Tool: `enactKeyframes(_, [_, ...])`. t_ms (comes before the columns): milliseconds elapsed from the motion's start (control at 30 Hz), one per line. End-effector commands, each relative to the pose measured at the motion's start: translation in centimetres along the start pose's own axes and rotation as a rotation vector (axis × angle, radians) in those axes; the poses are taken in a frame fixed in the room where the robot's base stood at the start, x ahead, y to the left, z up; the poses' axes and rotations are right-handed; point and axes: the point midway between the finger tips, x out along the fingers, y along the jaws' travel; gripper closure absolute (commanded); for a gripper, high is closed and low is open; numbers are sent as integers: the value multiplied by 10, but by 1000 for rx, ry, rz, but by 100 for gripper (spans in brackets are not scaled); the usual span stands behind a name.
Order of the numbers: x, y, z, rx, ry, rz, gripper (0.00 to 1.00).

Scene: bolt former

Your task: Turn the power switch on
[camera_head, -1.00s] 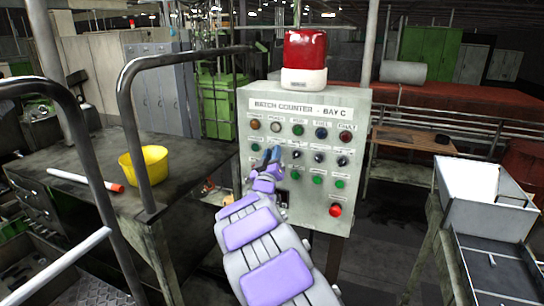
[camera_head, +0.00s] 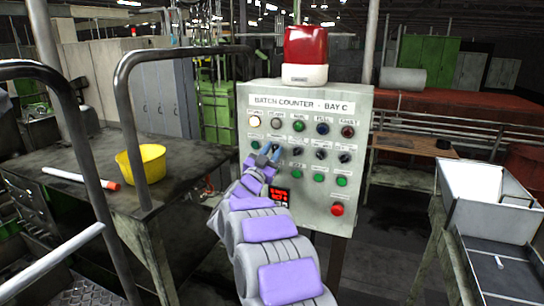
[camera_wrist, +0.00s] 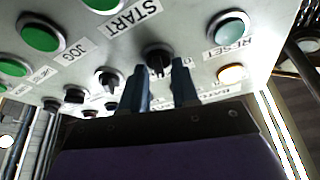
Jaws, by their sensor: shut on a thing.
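The power switch, a black rotary knob (camera_wrist: 157,56), is on the grey control panel (camera_head: 321,232) marked BATCH COUNTER - BAY C. In the wrist view it sits between the two blue fingers of my gripper (camera_wrist: 161,82), which is shut on it. In the head view my gripper (camera_head: 268,156) reaches the left part of the panel's second row, and its fingers largely hide the knob. The top-left lamp (camera_head: 255,122) is lit; its glow also shows in the wrist view (camera_wrist: 232,74). A small display (camera_head: 276,193) shows red characters.
A green RESET button (camera_wrist: 230,29) is close beside the switch. More knobs and green buttons surround it, with a red button (camera_head: 337,209) lower right. A red beacon (camera_head: 305,48) tops the panel. A workbench with a yellow bucket (camera_head: 143,163) and dark rails stand left.

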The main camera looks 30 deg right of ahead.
Motion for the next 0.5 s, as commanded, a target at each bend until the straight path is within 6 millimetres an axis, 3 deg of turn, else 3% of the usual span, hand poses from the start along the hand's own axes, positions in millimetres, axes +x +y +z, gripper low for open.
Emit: enactKeyframes(500, [-1, 0, 1, 204, -2, 85, 100])
